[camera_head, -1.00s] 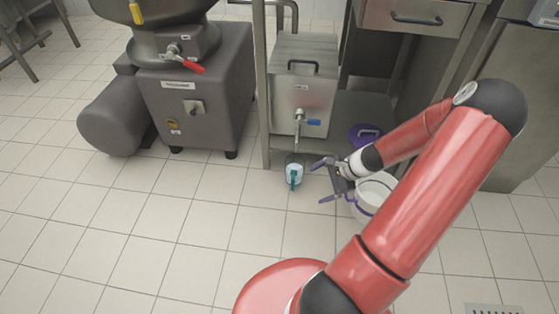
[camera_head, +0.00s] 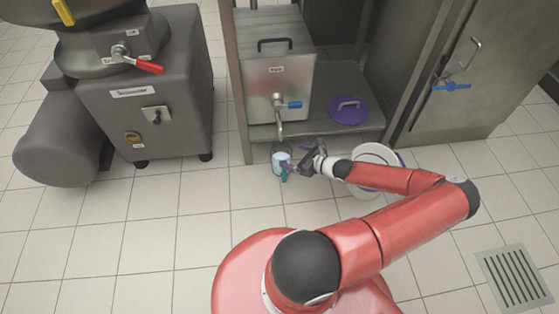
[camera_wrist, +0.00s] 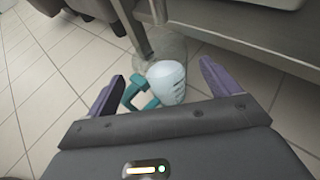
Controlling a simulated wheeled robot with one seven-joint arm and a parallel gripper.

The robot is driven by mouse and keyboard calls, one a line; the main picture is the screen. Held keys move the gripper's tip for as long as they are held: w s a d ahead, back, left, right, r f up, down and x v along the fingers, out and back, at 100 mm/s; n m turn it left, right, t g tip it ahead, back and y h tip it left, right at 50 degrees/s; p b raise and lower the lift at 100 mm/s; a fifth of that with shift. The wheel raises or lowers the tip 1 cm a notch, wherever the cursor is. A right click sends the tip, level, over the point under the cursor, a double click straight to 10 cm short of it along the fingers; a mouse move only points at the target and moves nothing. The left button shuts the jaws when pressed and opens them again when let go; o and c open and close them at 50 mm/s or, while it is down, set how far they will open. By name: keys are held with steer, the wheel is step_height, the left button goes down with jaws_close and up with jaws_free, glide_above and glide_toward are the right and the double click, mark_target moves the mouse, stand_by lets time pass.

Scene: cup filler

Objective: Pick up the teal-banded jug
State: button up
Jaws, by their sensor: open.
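The teal-banded jug (camera_head: 281,162) is a small pale vessel with a teal handle, under the outlet pipe of the steel box with the blue-handled tap. In the wrist view the jug (camera_wrist: 166,84) shows ahead between my fingers, its teal handle (camera_wrist: 138,94) toward the left finger. My gripper (camera_head: 303,157) is open, just right of the jug in the head view and partly overlapping it. In the wrist view my open gripper (camera_wrist: 155,85) has one purple finger on each side. I cannot tell whether a finger touches the jug.
The steel tank (camera_head: 277,80) with its tap (camera_head: 294,105) and spout stands above the jug. A white bucket (camera_head: 376,152) stands on the floor behind my forearm. A purple lid (camera_head: 348,110) lies on the low shelf. The grey machine (camera_head: 140,105) is at left; floor between is clear.

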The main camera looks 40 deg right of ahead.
mark_target(285, 153)
steer(key=b+x, duration=0.1)
steer(key=x, duration=0.4)
steer(key=shift+a, duration=0.1)
steer(key=c, duration=1.4)
steer(key=shift+r, duration=0.1)
